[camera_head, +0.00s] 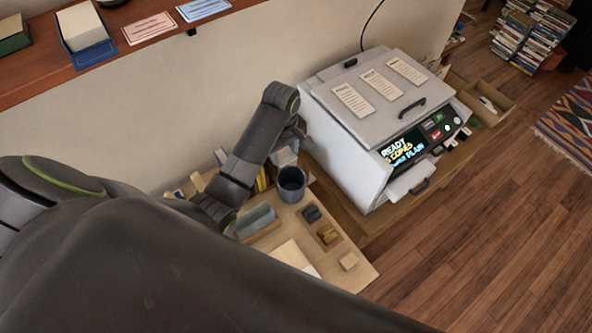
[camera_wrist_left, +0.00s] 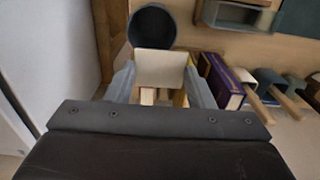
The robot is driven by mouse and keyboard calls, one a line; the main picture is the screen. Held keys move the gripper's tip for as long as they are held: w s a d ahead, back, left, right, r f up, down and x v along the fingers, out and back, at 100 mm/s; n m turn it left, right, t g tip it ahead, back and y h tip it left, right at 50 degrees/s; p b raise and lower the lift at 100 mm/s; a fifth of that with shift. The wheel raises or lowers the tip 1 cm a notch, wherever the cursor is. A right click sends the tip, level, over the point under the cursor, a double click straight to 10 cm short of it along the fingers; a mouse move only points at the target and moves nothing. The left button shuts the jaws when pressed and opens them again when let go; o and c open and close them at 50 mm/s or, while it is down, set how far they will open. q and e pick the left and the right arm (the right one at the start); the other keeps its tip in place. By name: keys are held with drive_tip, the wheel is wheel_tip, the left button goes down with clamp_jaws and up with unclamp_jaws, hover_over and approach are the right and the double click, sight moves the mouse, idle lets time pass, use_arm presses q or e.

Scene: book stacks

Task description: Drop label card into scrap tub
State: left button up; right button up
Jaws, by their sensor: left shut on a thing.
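My left gripper (camera_head: 288,148) is shut on a pale cream label card (camera_wrist_left: 160,66), which stands between its two fingers in the left wrist view. The card also shows as a pale patch (camera_head: 284,157) below the gripper in the head view. The scrap tub, a dark grey round tub (camera_head: 292,186), stands on the wooden table, just below the gripper in the picture. In the left wrist view the tub (camera_wrist_left: 152,24) is just beyond the card's top edge, its mouth partly in view. I cannot tell the height of the card above the table. My right gripper is not in view.
A wooden shelf (camera_head: 40,75) crosses the wall above.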

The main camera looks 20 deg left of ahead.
sight(284, 157)
use_arm(q)
drive_tip(key=shift+f, duration=0.5)
wheel_tip(284, 157, down, 4)
drive_tip(key=shift+r, duration=0.2)
drive_tip(key=shift+f, duration=0.7)
drive_tip(key=o, duration=1.1)
